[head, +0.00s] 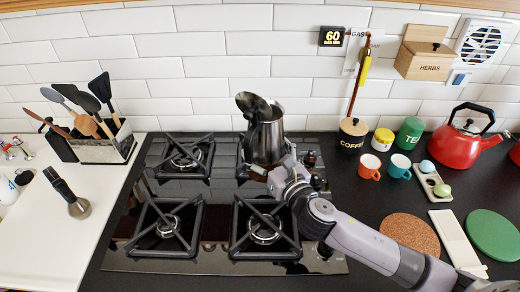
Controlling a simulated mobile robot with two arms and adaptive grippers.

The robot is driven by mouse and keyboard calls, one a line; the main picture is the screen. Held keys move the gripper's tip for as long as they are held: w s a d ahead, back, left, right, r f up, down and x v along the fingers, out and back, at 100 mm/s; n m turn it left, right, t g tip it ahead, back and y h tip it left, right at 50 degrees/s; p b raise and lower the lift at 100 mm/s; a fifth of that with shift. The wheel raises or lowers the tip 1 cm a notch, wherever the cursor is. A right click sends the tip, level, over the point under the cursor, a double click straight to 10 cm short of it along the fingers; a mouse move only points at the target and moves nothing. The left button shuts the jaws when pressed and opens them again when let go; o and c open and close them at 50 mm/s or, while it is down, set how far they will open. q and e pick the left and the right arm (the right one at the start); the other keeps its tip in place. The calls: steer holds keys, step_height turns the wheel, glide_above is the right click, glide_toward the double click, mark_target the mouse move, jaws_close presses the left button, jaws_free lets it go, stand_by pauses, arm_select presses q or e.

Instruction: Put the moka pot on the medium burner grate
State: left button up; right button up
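The moka pot (268,138) is a shiny steel pot with a dark handle on its left and its lid raised. It is over the rear right burner grate (242,172) of the black gas hob and hides most of it. My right gripper (272,168) is at the pot's lower front and appears shut around its body; the fingertips are partly hidden. I cannot tell whether the pot's base touches the grate. Three other grates show: rear left (186,159), front left (167,227) and front right (264,233), all empty. My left gripper is not in view.
A utensil holder (103,150) and a dark grinder-like object (68,193) stand on the white left counter. On the right are a coffee jar (352,133), cups (370,166), a red kettle (455,147) and a cork mat (409,234). A tiled wall (205,65) rises behind.

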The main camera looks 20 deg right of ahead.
steer(key=w+d+r+y, duration=0.1)
steer(key=w+d+r, duration=0.15)
steer(key=w, duration=0.35)
steer(key=w+d+r, duration=0.1)
steer(key=w+r, duration=0.2)
steer(key=w, duration=0.3)
steer(key=shift+n, duration=0.3)
steer(key=f+b, duration=0.1)
steer(key=f, duration=0.5)
steer(key=f+b, duration=0.1)
steer(key=f, duration=0.2)
steer(key=shift+w+f+b, duration=0.25)
steer(key=shift+f+b, duration=0.1)
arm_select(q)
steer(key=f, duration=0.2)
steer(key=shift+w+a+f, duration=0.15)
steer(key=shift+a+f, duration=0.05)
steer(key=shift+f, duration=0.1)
arm_select(e)
steer(key=o, duration=1.7)
steer(key=shift+s+f, duration=0.1)
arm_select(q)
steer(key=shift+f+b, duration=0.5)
arm_select(e)
steer(key=shift+v, duration=6)
steer(key=shift+d, duration=0.1)
